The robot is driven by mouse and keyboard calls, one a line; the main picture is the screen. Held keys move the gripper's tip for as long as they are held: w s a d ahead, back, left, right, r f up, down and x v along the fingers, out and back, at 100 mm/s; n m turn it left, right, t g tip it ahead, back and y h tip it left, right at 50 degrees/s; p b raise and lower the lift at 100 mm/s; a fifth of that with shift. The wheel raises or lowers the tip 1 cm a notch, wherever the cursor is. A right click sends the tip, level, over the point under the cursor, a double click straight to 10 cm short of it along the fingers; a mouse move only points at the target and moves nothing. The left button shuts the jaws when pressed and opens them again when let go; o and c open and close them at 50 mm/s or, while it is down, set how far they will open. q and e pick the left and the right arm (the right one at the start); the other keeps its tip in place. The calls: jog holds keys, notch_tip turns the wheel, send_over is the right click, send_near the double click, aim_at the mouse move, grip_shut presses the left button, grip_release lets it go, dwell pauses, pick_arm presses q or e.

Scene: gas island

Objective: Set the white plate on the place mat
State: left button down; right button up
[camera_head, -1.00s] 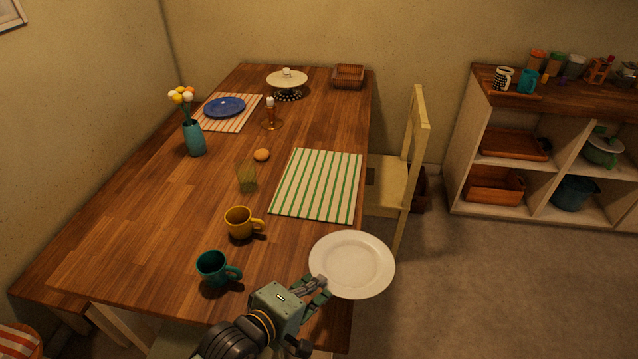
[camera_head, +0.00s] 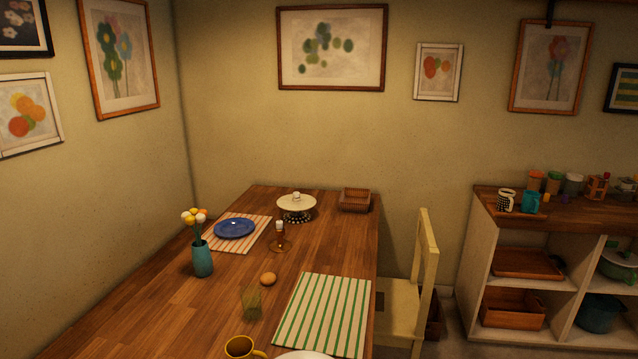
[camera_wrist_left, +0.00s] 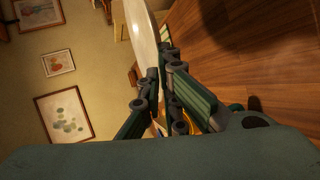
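The white plate (camera_head: 304,355) shows only as a sliver at the bottom edge of the head view, by the near edge of the green-and-white striped place mat (camera_head: 325,315). That mat lies bare on the wooden table. In the left wrist view the plate (camera_wrist_left: 143,38) appears as a thin, edge-on disc, its rim between the fingers of my left gripper (camera_wrist_left: 160,66), which is shut on it. The left gripper is below the head view. My right gripper is in neither view.
A yellow mug (camera_head: 240,348), an egg-like brown item (camera_head: 268,279) and a greenish glass (camera_head: 251,302) stand left of the mat. A blue plate (camera_head: 235,228) rests on a red-striped mat (camera_head: 254,241) farther back. A chair (camera_head: 428,270) stands at the table's right side.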

pick_arm(q)
jog(key=s+a+r+m+g+h, duration=0.2)
jog(key=s+a+r, duration=0.5)
jog(key=r, duration=0.4)
jog(key=shift+a+r+m+g+h, duration=0.25)
jog(key=shift+r+m+g+h, duration=0.1)
jog(key=shift+m, duration=0.25)
